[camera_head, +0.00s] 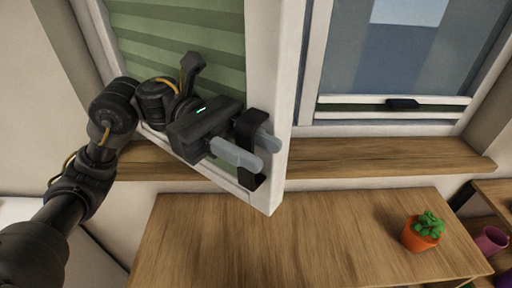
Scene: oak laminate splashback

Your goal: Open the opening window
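The opening window (269,90) has a white frame and shows green horizontal bands through its glass. It stands swung out from the wall at an angle, its free edge toward me. A black handle (250,181) sits low on that edge. My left gripper (252,146) is at the handle, its two pale grey fingers apart, with black handle parts between and behind them. I cannot tell whether the fingers press on the handle. Part of the handle is hidden by the fingers. My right gripper is not in view.
A second window (400,60) with a black catch (402,104) is at the right. A wooden sill (380,157) runs below. A wooden tabletop (290,240) holds a potted plant (422,234) at its right. Shelves with a pink pot (490,240) stand beyond.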

